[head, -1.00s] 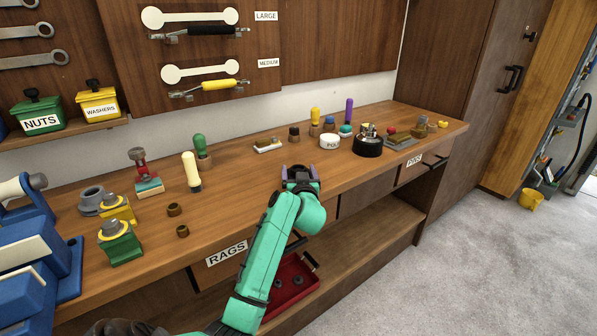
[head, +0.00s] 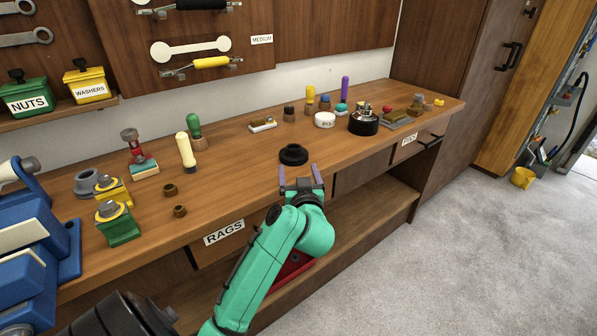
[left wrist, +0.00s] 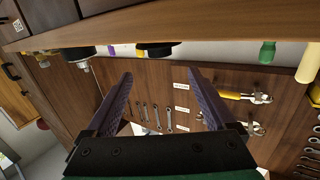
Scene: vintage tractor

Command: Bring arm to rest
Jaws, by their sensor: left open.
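My left arm, green, reaches in from the bottom of the head view. Its gripper (head: 299,174) is open and empty, with two purple fingers spread at the bench's front edge. A black round piece (head: 293,154) lies on the wooden bench top (head: 235,165), just beyond the fingertips and apart from them. In the left wrist view the open fingers (left wrist: 160,82) have nothing between them. The bench edge (left wrist: 200,28) runs across the top of that view. My right gripper is not in view.
A white round tin (head: 324,120) and a black tin (head: 363,123) stand farther right. A red tray (head: 292,267) is partly hidden below.

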